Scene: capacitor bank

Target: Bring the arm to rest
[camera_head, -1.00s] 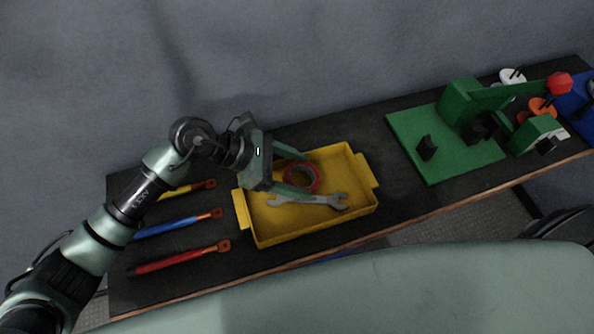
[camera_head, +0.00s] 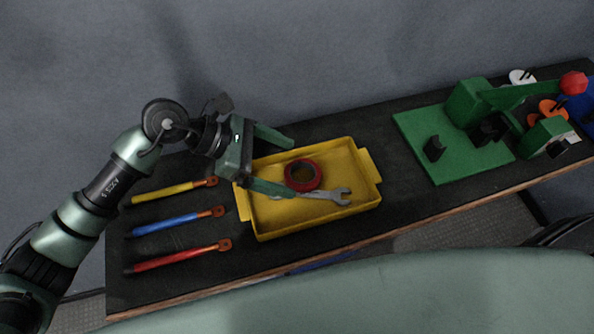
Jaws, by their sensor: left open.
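My left arm comes in from the left. Its gripper (camera_head: 283,164) is open, with its two green fingers apart and nothing between them. It hangs over the left part of the yellow tray (camera_head: 353,207). In the tray lie a red tape roll (camera_head: 304,175) and a grey wrench (camera_head: 325,194). The lower finger overlaps the wrench's left end in the picture and hides part of it. I cannot tell the gripper's exact height above the tray. My right gripper is not in view.
On the dark bench (camera_head: 290,252), yellow (camera_head: 168,191), blue (camera_head: 172,223) and red (camera_head: 174,259) handled tools lie left of the tray. A green fixture (camera_head: 440,130) with a red-knobbed lever (camera_head: 573,83) stands at right. White (camera_head: 521,76) and orange (camera_head: 550,108) discs are behind it.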

